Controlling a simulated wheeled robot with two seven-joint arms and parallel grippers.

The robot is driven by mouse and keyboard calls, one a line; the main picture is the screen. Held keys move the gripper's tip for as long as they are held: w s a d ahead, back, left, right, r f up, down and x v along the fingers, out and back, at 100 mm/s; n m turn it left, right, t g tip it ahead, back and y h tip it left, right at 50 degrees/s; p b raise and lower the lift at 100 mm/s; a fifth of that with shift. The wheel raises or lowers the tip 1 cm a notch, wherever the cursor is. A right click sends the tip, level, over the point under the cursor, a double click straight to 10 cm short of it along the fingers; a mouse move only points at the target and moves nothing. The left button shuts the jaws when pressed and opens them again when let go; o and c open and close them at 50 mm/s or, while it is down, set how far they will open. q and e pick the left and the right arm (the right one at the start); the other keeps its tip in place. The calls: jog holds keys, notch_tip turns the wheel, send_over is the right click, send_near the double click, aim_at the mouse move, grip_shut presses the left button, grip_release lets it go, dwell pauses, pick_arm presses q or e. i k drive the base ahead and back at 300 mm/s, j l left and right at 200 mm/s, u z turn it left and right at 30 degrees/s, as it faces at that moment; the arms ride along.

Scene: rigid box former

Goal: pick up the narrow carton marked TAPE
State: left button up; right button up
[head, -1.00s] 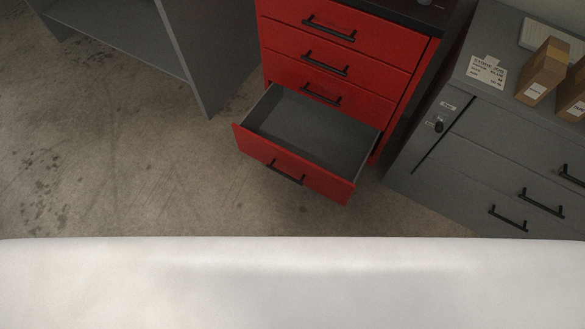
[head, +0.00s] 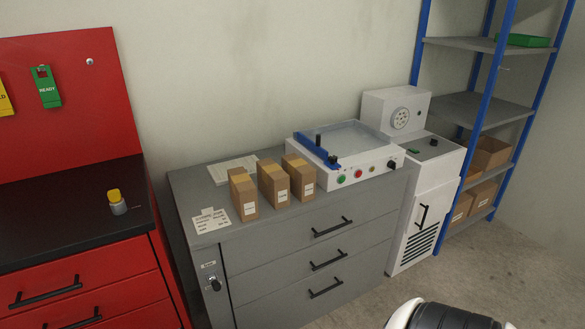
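Three narrow brown cartons stand upright in a row on top of the grey cabinet (head: 310,241): a left carton (head: 243,195), a middle carton (head: 274,184) and a right carton (head: 300,178). Each has a small white label low on its front. The print is too small to read, so I cannot tell which one is marked TAPE. Neither of my grippers shows in the head view.
A white machine (head: 350,180) with a blue bar and coloured buttons sits right of the cartons. A card (head: 211,221) lies at the left. A red workbench (head: 85,287) with a yellow-capped bottle (head: 117,202) stands left. A blue-post shelf (head: 480,108) stands right.

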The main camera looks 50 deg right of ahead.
aim_at(273, 182)
jog(key=z, duration=1.5)
jog(key=i+l, duration=0.1)
jog(key=i, duration=0.05)
